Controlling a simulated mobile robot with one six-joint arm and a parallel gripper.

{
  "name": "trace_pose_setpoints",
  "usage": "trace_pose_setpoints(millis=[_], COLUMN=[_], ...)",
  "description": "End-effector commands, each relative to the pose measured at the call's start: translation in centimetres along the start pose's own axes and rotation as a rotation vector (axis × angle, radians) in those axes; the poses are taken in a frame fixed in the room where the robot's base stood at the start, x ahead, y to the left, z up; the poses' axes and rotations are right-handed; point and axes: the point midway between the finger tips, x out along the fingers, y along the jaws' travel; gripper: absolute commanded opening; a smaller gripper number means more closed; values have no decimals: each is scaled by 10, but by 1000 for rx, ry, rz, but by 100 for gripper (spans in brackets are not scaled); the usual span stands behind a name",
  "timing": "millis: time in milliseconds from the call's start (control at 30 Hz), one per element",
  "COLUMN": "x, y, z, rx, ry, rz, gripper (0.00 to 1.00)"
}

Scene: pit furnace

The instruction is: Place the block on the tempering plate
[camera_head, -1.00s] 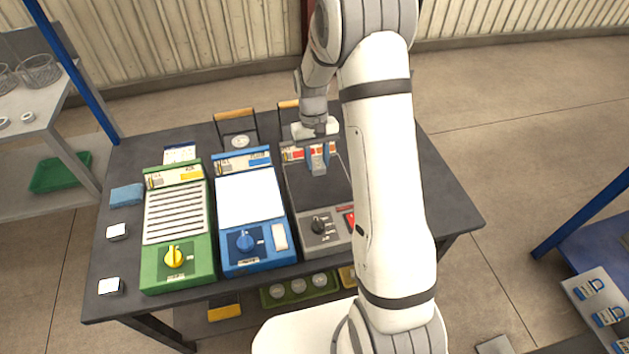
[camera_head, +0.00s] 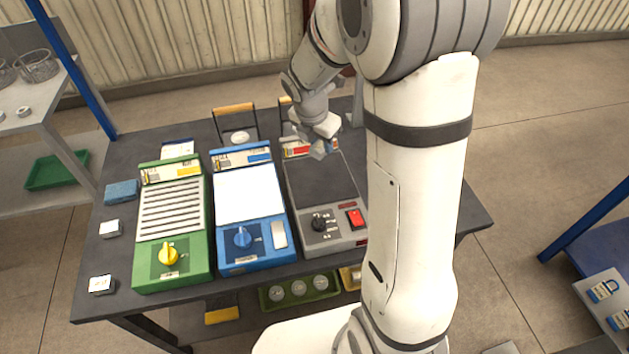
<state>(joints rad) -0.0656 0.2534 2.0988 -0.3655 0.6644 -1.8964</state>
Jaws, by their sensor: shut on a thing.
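My gripper (camera_head: 320,148) hangs above the back end of the grey unit with a dark flat plate (camera_head: 322,180). It is tilted and shut on a small grey thing, seemingly the block, mostly hidden by the jaws. Left of it stands a blue unit with a bright white plate (camera_head: 248,197) and a blue knob. Further left is a green unit with a slatted pale top (camera_head: 170,208) and a yellow knob. The dark and white plates look bare. The labels are too small to tell which unit is the tempering plate.
The units stand on a dark table (camera_head: 118,258). A blue pad (camera_head: 121,192) and two small pale-topped blocks (camera_head: 110,228) (camera_head: 102,285) lie along its left edge. Orange-handled frames (camera_head: 235,108) stand behind. My arm hides the table's right part.

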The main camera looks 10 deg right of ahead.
Motion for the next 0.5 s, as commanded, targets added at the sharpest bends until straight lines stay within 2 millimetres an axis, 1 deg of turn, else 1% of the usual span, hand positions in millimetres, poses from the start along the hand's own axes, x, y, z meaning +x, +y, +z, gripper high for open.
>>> trace_pose_setpoints(millis=[100,167,267,400,500], x=[-2,0,14,40,53], y=[0,0,-1,0,0], z=[0,0,-5,-12,-16], rx=[-82,-105,-121,-122,-120], ry=[-1,0,3,3,2], rz=[25,29,30,31,31], gripper=[0,0,0,0,0])
